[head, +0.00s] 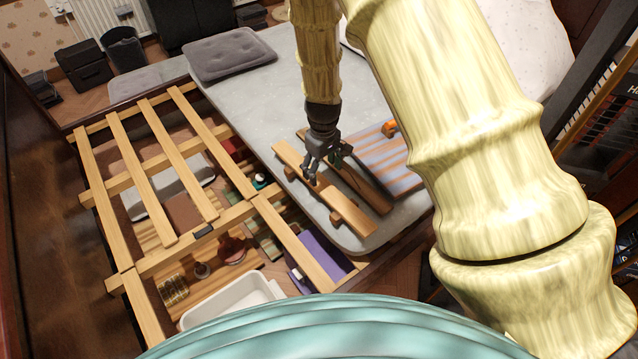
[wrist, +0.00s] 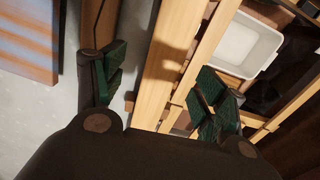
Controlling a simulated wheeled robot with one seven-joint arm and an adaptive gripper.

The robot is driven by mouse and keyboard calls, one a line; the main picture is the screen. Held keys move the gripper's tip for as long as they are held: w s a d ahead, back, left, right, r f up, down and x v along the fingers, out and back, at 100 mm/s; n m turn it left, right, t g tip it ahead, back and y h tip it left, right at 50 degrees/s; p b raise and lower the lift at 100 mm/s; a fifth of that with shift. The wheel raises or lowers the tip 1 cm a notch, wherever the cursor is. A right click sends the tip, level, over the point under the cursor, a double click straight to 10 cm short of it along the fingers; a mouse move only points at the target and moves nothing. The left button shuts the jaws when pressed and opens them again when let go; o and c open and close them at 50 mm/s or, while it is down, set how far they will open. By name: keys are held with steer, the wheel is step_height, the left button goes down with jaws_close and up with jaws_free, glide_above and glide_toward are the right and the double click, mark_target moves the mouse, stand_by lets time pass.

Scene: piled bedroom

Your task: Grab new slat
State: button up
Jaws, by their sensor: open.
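A light wooden slat (head: 348,217) lies on the grey mattress (head: 250,105), raised on small brown blocks. My gripper (head: 322,174) points down over this slat. In the wrist view its two green-padded fingers (wrist: 158,88) are spread apart, with the light slat (wrist: 165,75) showing between them and nothing clamped. I cannot tell how far the fingertips are above the slat. A darker brown slat or strip (head: 367,190) lies beside it to the right, partly hidden by my gripper. The bed frame (head: 195,248) at left carries several light slats.
A striped wooden panel (head: 388,160) with an orange object (head: 389,127) lies at the right on the mattress. A grey cushion (head: 228,53) lies at the back. Below the frame are a white bin (head: 232,300), a purple item (head: 318,252) and clutter. The mattress middle is clear.

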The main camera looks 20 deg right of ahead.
mark_target(320, 182)
steer(key=shift+a+f, duration=0.2)
steer(key=shift+f, duration=1.05)
steer(key=shift+a+f, duration=0.2)
steer(key=shift+f, duration=1.05)
steer(key=c, duration=1.2)
